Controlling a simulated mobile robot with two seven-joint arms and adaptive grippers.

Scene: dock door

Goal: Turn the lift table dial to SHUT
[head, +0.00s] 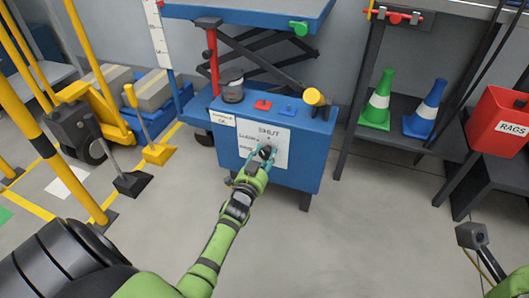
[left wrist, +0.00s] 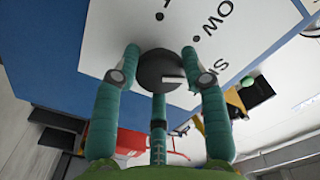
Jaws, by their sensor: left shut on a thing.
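The dial (head: 266,150) is a dark round knob on a white label plate (head: 281,139) on the front of the blue lift table cabinet (head: 318,138). SHUT is printed at the top of the plate, with smaller words to the left. My left gripper (head: 263,156) is shut on the dial, partly hiding it. In the left wrist view its fingers stand on both sides of the dial (left wrist: 158,70). A pale pointer mark on the dial shows there, aimed toward the right finger. Which word it points at is unclear.
On the cabinet top are a dark canister (head: 232,88), a red button (head: 263,105), a blue piece (head: 287,110) and a yellow knob (head: 314,96). A shelf with green (head: 378,105) and blue (head: 425,112) cones stands right. Yellow posts stand left. Floor in front is clear.

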